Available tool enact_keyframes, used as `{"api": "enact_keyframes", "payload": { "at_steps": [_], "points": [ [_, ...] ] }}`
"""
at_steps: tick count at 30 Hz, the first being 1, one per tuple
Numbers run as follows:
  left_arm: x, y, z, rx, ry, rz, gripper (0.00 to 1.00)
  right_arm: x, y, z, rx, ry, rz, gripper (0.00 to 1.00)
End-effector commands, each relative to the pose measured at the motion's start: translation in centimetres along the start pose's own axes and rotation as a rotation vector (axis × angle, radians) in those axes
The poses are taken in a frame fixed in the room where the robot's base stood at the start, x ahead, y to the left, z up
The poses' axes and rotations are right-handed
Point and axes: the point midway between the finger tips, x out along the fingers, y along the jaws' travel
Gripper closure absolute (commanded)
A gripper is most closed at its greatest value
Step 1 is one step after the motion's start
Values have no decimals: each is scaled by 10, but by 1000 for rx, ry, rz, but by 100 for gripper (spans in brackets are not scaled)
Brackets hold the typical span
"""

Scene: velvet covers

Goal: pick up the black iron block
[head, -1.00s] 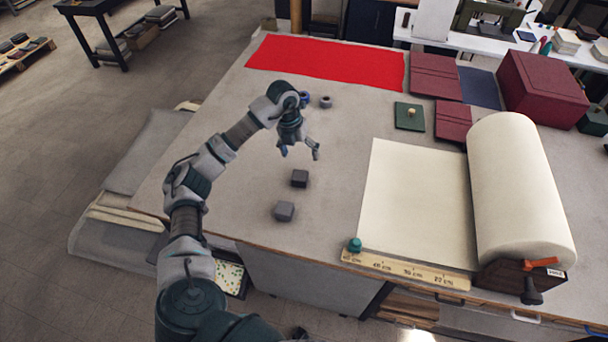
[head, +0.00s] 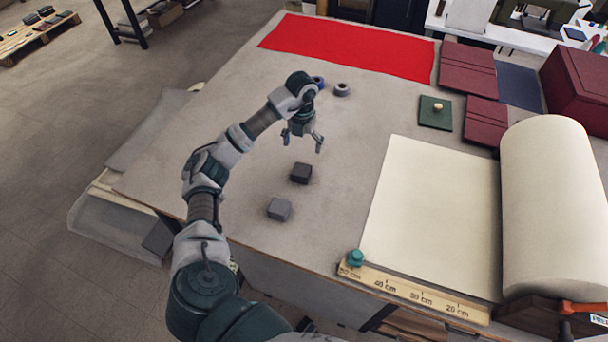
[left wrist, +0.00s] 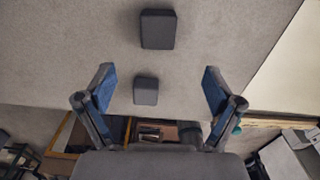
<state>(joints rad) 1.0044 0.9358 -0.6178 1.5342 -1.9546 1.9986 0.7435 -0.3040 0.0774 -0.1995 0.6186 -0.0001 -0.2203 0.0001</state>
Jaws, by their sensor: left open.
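The black iron block (head: 301,173) lies on the grey tabletop, just in front of my left gripper (head: 302,141). A lighter grey block (head: 279,209) lies nearer the table's front edge. My left gripper is open and empty above the table, its fingers pointing down. In the left wrist view, my left gripper (left wrist: 157,70) has its blue-padded fingers spread wide. There the black block (left wrist: 158,29) shows above the fingertips, and the grey block (left wrist: 146,91) shows between the fingers, farther off. Nothing touches the fingers. My right gripper is out of view.
A cream roll (head: 550,205) with its sheet spread out and a wooden ruler (head: 415,292) lie to the right. Red cloth (head: 345,47) covers the back. The table around both blocks is clear.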

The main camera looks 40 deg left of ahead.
Motion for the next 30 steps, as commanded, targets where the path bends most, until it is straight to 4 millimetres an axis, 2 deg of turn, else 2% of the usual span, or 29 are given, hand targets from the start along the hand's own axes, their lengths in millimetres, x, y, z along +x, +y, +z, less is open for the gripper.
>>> {"api": "enact_keyframes", "payload": {
  "at_steps": [1, 9, 17, 24, 30],
  "points": [
    [15, 0, -1, 0, 6, 1, 8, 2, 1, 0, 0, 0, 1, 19],
    [69, 0, 1, -2, 4, 0, 8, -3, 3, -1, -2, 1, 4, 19],
    [91, -1, 0, -1, 3, 1, 8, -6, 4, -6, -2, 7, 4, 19],
    [127, 0, 0, -1, 3, 0, 8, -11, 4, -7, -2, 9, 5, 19],
    [135, 1, 1, 0, 0, 0, 8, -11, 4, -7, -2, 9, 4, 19]
  ]
}}
